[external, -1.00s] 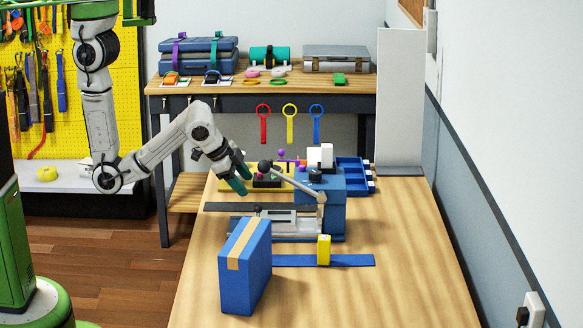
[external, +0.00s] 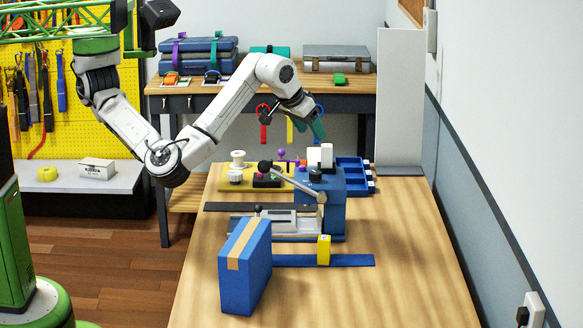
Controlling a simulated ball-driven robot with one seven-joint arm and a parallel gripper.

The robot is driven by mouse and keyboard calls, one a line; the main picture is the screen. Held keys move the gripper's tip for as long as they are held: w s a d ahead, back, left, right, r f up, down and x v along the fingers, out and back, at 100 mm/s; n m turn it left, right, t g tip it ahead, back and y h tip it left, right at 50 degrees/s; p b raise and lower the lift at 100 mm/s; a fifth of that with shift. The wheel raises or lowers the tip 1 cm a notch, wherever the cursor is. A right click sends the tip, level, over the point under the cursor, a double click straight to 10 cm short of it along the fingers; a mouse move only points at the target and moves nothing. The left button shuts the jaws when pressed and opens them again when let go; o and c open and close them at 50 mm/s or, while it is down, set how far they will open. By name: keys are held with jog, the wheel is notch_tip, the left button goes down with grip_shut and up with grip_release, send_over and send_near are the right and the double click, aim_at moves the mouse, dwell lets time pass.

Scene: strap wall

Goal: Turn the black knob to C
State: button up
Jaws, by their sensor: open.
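A dark knob-like part (external: 315,175) sits on top of the blue machine block (external: 333,205), beside a white piece; it is too small for me to read any letters or its setting. A black ball (external: 265,167) tops the machine's grey lever, so I cannot be sure which black part is the knob. My gripper (external: 317,129), with teal fingers, is open and empty. It is raised above the machine, apart from it, and its fingers overlap the hanging blue-ringed strap in the picture.
A blue box with a tan stripe (external: 245,266) stands at the front of the wooden table. A yellow block (external: 324,249) is on a blue strap. The table's right side is clear.

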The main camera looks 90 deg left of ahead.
jog(key=g+h+b, duration=0.2)
send_near(315, 172)
jog(key=shift+n, duration=0.3)
jog(key=x, duration=0.8)
jog(key=shift+w+a+f, duration=0.1)
jog(key=shift+f, duration=0.2)
jog(key=shift+c, duration=0.2)
jog(key=c, duration=1)
